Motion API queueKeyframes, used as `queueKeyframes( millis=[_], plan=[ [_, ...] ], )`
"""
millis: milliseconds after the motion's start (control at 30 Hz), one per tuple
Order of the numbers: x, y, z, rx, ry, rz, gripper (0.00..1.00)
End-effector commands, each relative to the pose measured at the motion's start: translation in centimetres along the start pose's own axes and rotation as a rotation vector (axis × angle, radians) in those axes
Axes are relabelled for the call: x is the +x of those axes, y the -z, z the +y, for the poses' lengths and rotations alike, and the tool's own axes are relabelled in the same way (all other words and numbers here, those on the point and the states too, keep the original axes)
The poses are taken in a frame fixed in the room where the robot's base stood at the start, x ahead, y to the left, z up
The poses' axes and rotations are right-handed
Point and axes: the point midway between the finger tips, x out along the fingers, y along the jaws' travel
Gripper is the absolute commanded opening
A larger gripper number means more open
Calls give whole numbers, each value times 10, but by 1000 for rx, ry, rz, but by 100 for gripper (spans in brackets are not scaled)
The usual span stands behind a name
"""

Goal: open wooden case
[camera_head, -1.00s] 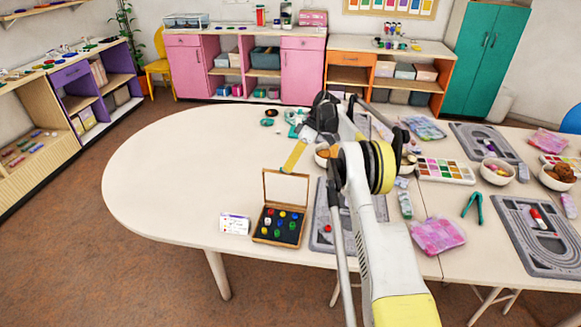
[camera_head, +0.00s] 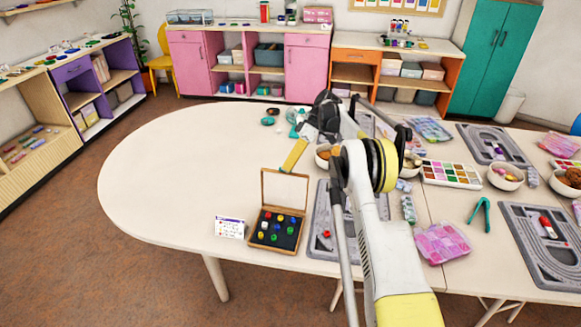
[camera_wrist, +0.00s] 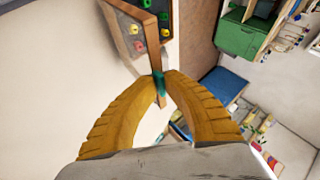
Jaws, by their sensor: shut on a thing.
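The wooden case (camera_head: 251,240) stands on the pale table with its lid (camera_head: 285,188) raised, roughly upright. Its dark tray holds several coloured beads. In the wrist view the case (camera_wrist: 171,45) is at the top and the lid's wooden edge (camera_wrist: 126,50) runs down to my fingertips. My gripper (camera_head: 287,170) has yellow fingers and sits at the lid's top edge. In the wrist view my gripper (camera_wrist: 160,80) is shut on the lid's edge, with a small teal patch between the tips.
Bowls, a paint-like tray (camera_head: 452,174), and a pink bead box (camera_head: 441,243) are further right. The table's left part is clear.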

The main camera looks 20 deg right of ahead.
Motion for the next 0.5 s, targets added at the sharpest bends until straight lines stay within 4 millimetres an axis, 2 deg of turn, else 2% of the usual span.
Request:
queueKeyframes(
  millis=[167, 200, 267, 500],
  plan=[
    [1, -2, 1, 3, 0, -3, 0],
    [1, -2, 1, 3, 0, -3, 16],
    [1, -2, 1, 2, 0, -2, 32],
    [0, -1, 0, 1, 0, -2, 32]
  ],
)
